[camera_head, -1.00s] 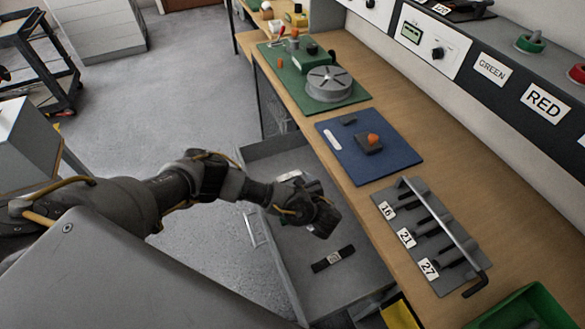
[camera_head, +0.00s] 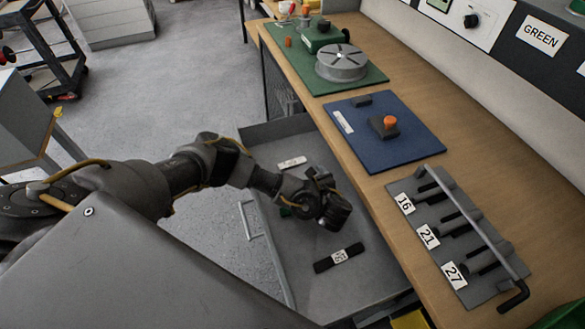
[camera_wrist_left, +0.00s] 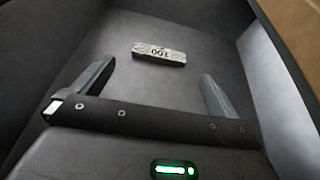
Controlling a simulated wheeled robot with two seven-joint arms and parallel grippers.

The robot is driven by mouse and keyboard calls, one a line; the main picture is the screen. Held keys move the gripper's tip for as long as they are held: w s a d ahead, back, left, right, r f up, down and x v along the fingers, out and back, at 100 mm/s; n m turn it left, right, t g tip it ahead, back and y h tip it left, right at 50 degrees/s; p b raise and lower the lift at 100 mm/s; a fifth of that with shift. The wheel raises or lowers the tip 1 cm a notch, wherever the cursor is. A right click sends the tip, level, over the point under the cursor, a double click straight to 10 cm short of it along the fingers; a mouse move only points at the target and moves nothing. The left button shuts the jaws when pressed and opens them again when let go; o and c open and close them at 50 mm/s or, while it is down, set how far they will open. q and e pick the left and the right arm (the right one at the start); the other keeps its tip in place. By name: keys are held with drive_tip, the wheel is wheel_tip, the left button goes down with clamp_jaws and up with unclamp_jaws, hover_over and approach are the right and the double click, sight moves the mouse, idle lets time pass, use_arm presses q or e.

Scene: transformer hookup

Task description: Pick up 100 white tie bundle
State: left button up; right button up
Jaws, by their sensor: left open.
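The white tie bundle (camera_head: 291,162) lies flat in the open grey drawer (camera_head: 322,286), near its far end. My left gripper (camera_head: 325,207) is over the drawer, between the white bundle and a black bundle. In the left wrist view, my left gripper (camera_wrist_left: 158,72) is open, with nothing between its fingers. My right gripper is out of view.
A black bundle (camera_head: 326,264) with a white label lies nearer in the drawer. The wooden bench (camera_head: 358,220) runs along the drawer's right side, with a blue mat (camera_head: 410,157) and a grey tool rack (camera_head: 490,290) on it. Drawer walls surround the gripper.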

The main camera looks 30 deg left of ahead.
sight(292, 162)
use_arm(q)
drive_tip(key=b+x, duration=0.2)
drive_tip(key=x, duration=0.1)
drive_tip(key=shift+w+f, duration=0.1)
drive_tip(key=shift+f, duration=0.2)
drive_tip(key=shift+w+a, duration=0.1)
drive_tip(key=shift+a, duration=0.1)
drive_tip(key=x, duration=0.4)
drive_tip(key=shift+w+a+f, duration=0.15)
drive_tip(key=shift+a, duration=0.05)
drive_tip(key=shift+w+a+f, duration=0.15)
drive_tip(key=shift+w+a, duration=0.05)
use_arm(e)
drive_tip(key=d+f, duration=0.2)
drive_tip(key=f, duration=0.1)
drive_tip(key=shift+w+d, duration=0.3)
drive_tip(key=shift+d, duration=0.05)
use_arm(q)
drive_tip(key=c, duration=0.7)
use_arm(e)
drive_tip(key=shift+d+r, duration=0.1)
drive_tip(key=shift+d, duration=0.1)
